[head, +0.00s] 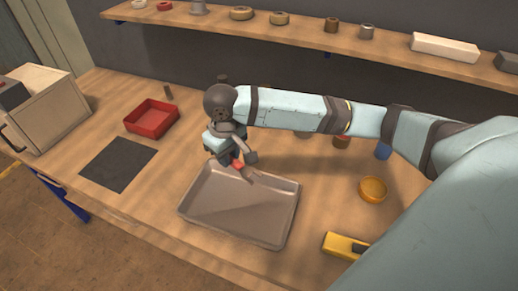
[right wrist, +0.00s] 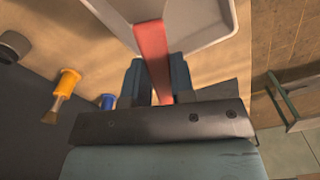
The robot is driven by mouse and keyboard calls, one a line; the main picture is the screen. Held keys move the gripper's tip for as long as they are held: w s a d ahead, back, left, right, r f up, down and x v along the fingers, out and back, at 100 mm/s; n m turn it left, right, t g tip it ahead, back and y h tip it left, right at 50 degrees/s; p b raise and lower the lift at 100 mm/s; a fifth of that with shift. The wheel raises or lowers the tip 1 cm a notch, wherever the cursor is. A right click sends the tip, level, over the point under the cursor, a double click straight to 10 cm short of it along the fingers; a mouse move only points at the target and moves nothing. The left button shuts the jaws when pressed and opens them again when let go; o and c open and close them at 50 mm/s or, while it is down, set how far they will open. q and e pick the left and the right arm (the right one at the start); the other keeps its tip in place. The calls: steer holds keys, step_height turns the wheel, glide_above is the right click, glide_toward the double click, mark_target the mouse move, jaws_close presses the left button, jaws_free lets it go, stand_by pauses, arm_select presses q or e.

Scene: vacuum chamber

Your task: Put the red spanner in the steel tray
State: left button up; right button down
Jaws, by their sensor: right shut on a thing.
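The red spanner (head: 237,164) is mostly hidden behind my right gripper in the head view. In the right wrist view the red spanner (right wrist: 152,48) runs out from between the fingers, its far part overlapping the steel tray. My right gripper (right wrist: 155,80) is shut on it. In the head view my right gripper (head: 233,158) is at the back edge of the steel tray (head: 215,212). The tray lies flat on the bench and looks empty; its wall also shows in the right wrist view (right wrist: 205,32). I cannot tell whether the spanner touches the tray. My left gripper is not in view.
A red bin (head: 150,119) and dark mat (head: 118,164) lie left of the tray. A wooden box (head: 47,108) stands far left. An orange dish (head: 373,190) and yellow tool (head: 343,245) are to the right. A shelf (head: 300,30) with several items runs behind.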

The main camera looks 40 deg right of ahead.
mark_target(239, 205)
steer(key=shift+s+d+f, duration=0.45)
steer(key=shift+d, duration=0.05)
step_height(239, 205, down, 20)
steer(key=shift+b, duration=0.4)
steer(key=shift+s+f, duration=0.1)
steer(key=shift+f, duration=0.05)
